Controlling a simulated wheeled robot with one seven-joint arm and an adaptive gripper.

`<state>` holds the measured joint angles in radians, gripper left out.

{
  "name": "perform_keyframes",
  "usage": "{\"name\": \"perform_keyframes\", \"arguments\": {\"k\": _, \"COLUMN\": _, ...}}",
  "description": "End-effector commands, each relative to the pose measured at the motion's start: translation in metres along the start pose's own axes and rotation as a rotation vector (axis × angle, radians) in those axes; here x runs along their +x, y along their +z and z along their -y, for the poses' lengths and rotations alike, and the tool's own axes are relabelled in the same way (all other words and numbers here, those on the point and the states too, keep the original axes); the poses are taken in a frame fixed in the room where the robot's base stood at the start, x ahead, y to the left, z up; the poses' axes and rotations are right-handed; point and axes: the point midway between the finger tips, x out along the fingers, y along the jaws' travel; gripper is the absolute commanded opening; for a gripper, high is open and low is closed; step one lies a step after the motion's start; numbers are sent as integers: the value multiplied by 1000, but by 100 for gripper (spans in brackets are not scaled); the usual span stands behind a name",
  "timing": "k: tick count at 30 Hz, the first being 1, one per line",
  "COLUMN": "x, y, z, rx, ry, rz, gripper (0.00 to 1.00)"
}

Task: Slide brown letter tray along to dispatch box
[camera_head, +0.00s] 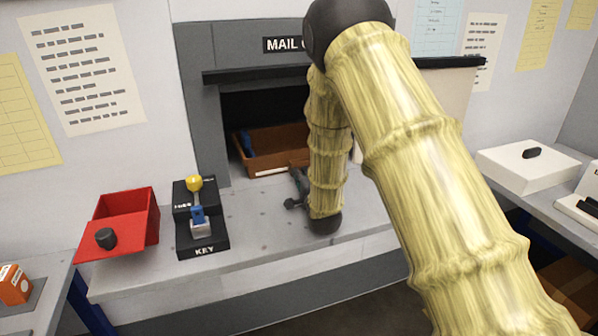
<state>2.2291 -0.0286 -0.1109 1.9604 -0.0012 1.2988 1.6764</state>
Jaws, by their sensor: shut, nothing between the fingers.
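The brown letter tray (274,137) sits inside the dark opening under the "MAIL" sign, with a pale label on its front and something dark blue at its left end. Its right end is hidden behind my arm. My gripper (298,188) is low over the grey ledge, in front of the tray's right part; it is small and partly covered by my wrist, and shut with nothing in it. I cannot tell whether it touches the tray. No box in view is legibly marked as the dispatch box.
A red box (128,209) with a black knob and a black "KEY" stand (206,243) with yellow and blue parts are on the ledge at left. A white box (528,166) with a black knob stands on the right counter. The ledge (262,232) between stand and gripper is clear.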

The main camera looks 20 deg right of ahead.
Motion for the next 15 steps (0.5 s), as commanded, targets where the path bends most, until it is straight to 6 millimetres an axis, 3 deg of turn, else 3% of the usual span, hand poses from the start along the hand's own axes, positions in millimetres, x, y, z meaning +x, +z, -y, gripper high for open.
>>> {"name": "perform_keyframes", "arguments": {"k": 6, "x": 11, "y": 0, "z": -1, "rx": -1, "ry": 1, "rz": 0, "gripper": 0}}
{"name": "perform_keyframes", "arguments": {"k": 15, "x": 12, "y": 0, "z": 0, "rx": 0, "ry": 1, "rz": 0, "gripper": 0}}
